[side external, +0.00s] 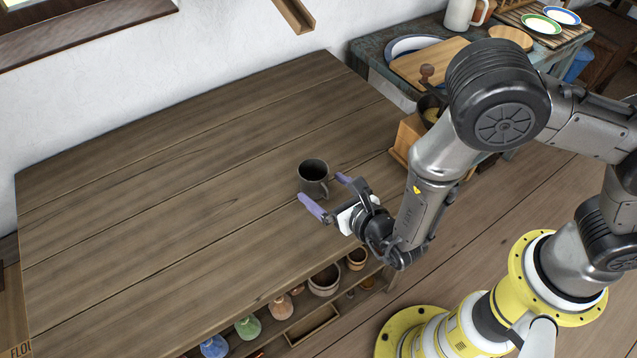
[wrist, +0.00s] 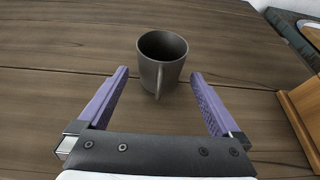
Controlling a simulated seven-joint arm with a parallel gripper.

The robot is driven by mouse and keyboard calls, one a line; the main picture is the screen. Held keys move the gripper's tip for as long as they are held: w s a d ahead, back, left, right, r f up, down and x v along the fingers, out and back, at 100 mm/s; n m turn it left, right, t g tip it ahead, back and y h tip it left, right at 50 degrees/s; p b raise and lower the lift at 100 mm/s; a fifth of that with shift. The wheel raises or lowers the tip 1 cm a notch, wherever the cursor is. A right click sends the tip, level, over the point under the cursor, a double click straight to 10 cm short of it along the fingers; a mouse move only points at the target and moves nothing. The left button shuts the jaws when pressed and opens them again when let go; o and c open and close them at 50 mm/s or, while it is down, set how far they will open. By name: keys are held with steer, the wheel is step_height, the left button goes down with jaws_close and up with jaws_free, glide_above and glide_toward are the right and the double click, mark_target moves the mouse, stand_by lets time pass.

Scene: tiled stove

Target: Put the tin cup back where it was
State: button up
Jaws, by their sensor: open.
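The tin cup (side external: 313,177) is dark grey and stands upright on the wooden table (side external: 180,190), near its right side. In the wrist view the cup (wrist: 161,58) is just ahead of my gripper, with its handle facing the gripper. My gripper (side external: 327,192) is open, its two purple fingers low over the table. In the wrist view the fingers (wrist: 160,82) are spread wide, with the cup's handle end near the gap between the tips. The cup's body is beyond the fingertips, and nothing is held.
A wooden box-like grinder (side external: 408,138) stands at the table's right edge, and it shows at the right of the wrist view (wrist: 302,112). Below the front edge, a shelf holds pots and coloured flasks (side external: 248,327). The table's left and middle are clear.

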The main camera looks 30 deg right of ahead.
steer(key=v, duration=0.4)
steer(key=w+d+r+m+g+h, duration=0.25)
steer(key=d+r+m+h, duration=0.55)
steer(key=d+r+m, duration=0.5)
steer(key=s+d+r+m+g+h, duration=0.1)
steer(key=s+d+r+m+g, duration=0.1)
steer(key=s+d+m, duration=0.3)
steer(key=s+d+r+m+g, duration=0.1)
steer(key=d+r+m+g, duration=0.15)
steer(key=d, duration=0.35)
steer(key=s+d+r+m+g+y, duration=0.2)
steer(key=s+d+m+g+y, duration=0.15)
steer(key=s+m, duration=0.5)
steer(key=s+a+r+m+t+y, duration=0.2)
steer(key=s+a+r+m+y, duration=0.1)
steer(key=s+a+m+y, duration=0.2)
steer(key=shift+s+r+m+t, duration=0.25)
steer(key=shift+s+m+t, duration=0.1)
steer(key=shift+s+m, duration=0.65)
